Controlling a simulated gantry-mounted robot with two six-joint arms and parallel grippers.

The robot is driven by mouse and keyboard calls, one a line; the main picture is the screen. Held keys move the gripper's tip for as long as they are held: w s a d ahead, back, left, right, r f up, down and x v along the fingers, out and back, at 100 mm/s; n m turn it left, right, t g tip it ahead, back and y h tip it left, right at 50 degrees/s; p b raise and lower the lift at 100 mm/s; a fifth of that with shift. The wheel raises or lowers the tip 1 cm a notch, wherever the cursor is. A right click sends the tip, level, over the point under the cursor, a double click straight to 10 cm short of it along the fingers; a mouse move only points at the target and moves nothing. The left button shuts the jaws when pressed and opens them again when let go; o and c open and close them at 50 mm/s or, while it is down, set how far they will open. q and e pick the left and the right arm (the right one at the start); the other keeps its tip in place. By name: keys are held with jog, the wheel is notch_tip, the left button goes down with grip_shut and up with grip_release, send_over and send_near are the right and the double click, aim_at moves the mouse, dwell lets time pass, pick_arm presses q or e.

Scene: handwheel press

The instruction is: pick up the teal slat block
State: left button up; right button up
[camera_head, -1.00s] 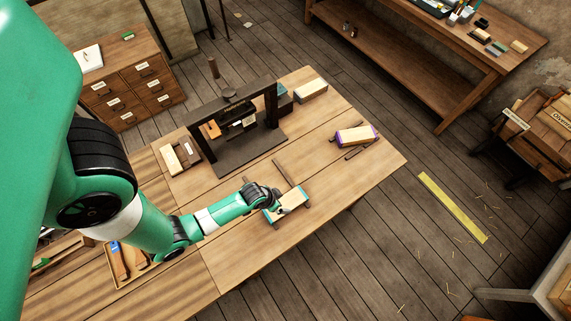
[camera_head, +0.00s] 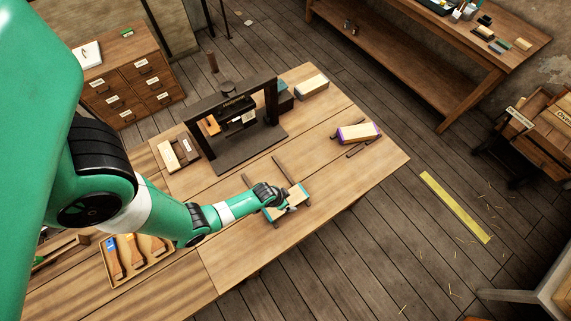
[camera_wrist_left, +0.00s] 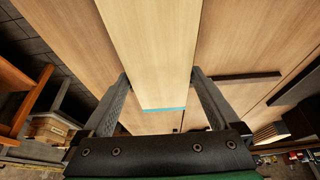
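The teal slat block (camera_head: 291,197), a pale wooden block with teal ends, lies across two dark strips near the front of the table. My left gripper (camera_head: 288,206) is over it in the head view and hides part of it. In the left wrist view the pale top of the block (camera_wrist_left: 155,50) runs down between the two fingers, with its teal end at the bottom. The fingertips of the left gripper (camera_wrist_left: 160,73) are close along both long sides. I cannot tell whether they touch it. My right gripper is not in view.
A dark press (camera_head: 245,150) stands behind the block. A purple-ended block (camera_head: 358,133) lies on strips to the right. Pale and dark blocks (camera_head: 178,154) lie left of the press. A tool tray (camera_head: 135,262) is at the table's left.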

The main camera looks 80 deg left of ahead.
pick_arm(q)
jog(key=c, duration=1.2)
